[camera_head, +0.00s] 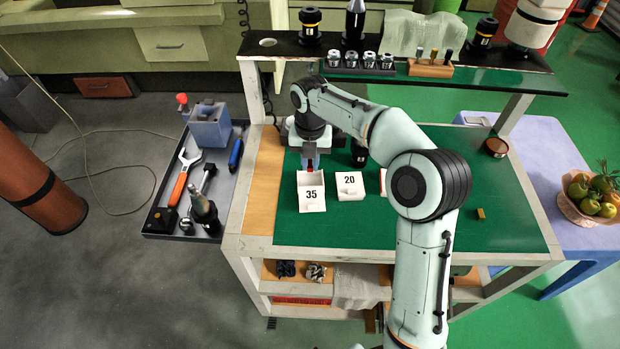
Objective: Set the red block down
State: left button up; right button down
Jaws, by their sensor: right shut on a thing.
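My right gripper (309,160) points down over the back edge of the white bin marked 35 (311,203). It is shut on the red block (310,169), of which only a small red part shows between the fingers. I cannot tell whether the block touches the bin. My left gripper is not in view.
A white bin marked 20 (350,186) stands to the right, and another bin is partly hidden by my right arm. A small yellow-brown block (480,214) lies on the green mat (360,230). A tool tray (226,177) hangs at the left. The mat's front is clear.

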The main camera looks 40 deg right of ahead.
aim_at(310, 183)
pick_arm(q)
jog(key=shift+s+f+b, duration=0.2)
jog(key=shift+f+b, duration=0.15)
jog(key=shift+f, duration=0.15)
pick_arm(e)
jog(key=shift+f, duration=2.95)
jog(key=shift+f, duration=0.2)
jog(key=c, duration=1.4)
grip_release()
notch_tip(310, 183, up, 12)
jog(key=shift+r+p, duration=0.2)
jog(key=shift+p, duration=0.9)
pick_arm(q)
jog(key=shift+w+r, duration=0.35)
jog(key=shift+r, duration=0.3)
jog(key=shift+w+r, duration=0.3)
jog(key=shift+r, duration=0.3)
